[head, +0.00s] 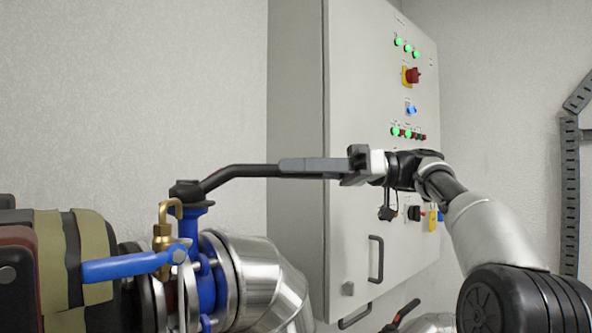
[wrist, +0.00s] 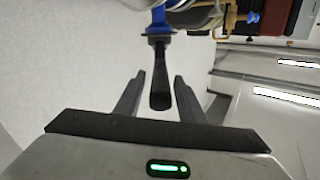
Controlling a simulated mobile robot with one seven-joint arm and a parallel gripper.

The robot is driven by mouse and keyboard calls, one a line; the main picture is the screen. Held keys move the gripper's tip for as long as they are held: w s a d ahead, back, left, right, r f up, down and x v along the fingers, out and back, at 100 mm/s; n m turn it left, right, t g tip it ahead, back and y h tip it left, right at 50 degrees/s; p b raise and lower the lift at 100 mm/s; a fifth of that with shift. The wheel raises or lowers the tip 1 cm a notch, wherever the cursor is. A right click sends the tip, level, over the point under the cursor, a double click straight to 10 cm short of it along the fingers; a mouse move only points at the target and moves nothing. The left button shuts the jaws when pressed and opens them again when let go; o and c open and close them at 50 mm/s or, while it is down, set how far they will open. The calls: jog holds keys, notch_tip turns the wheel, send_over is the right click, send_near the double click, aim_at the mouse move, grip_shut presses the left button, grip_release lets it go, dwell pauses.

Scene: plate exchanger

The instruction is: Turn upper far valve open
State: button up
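The valve has a blue body (head: 205,275) with a long black lever (head: 232,172) that reaches right, roughly level, toward my gripper. My gripper (head: 284,166) points left at the lever; its grey near finger lies along the lever's outer end and hides part of it. In the wrist view the lever's end (wrist: 160,92) sits between the two fingers of my gripper (wrist: 159,77). A gap shows on each side of the lever, so the fingers are open around it and not clamped. The valve's blue stem (wrist: 158,16) shows at the top of the wrist view.
A small brass valve (head: 163,245) with a blue handle (head: 125,267) sits in front of the blue body. A silver pipe (head: 262,280) curves below the lever. A grey control cabinet (head: 362,100) with lights and knobs stands close behind my gripper.

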jog(key=shift+d, duration=0.15)
jog(key=d, duration=0.7)
jog(key=shift+w, duration=0.45)
jog(key=shift+f, duration=0.1)
jog(key=shift+c, duration=0.4)
